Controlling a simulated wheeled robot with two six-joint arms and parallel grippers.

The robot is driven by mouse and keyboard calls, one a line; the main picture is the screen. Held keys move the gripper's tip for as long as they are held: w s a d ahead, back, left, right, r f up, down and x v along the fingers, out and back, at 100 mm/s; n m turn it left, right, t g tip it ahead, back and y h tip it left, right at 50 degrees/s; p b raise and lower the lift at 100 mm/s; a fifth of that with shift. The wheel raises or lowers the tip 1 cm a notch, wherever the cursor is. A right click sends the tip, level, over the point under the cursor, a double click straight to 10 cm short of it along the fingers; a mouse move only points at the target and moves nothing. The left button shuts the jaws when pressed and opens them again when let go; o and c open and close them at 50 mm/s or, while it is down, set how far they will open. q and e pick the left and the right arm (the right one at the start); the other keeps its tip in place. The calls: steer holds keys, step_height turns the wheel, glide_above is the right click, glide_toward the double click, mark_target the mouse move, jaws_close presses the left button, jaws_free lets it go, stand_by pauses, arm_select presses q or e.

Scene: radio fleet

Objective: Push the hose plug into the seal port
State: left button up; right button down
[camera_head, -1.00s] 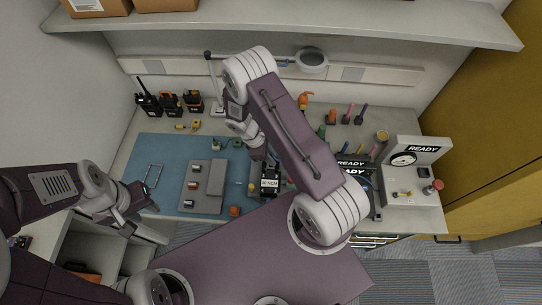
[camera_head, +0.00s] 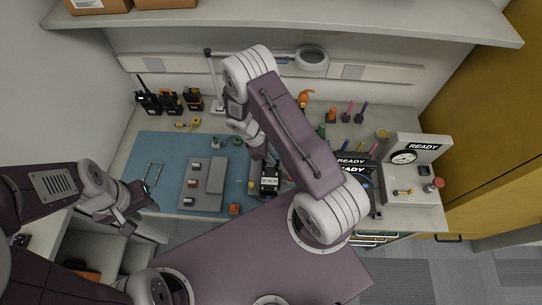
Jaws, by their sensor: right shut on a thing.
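A grey test unit (camera_head: 403,143) with a round gauge and a READY display stands at the right end of the bench. A small yellow-and-dark fitting (camera_head: 404,191) lies on its flat base; I cannot tell whether it is the hose plug. The seal port is too small to make out. My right gripper (camera_head: 259,158) points down over the blue mat, partly hidden by its arm. It is shut on what looks like a black radio (camera_head: 270,178) with a white label. My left gripper (camera_head: 141,204) is empty and open at the mat's front left edge.
A grey block (camera_head: 213,176) with small parts lies on the blue mat (camera_head: 172,150). Black radios (camera_head: 170,101) stand at the back left. Several coloured tools stand at the back right.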

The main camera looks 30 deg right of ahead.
steer(key=shift+f+b, duration=1.05)
steer(key=shift+f, duration=0.05)
stand_by(2.1)
steer(key=c, duration=0.8)
jaws_free()
steer(key=shift+r, duration=0.15)
steer(key=shift+r+p, duration=2.15)
steer(key=shift+r, duration=0.25)
steer(key=shift+f, duration=0.1)
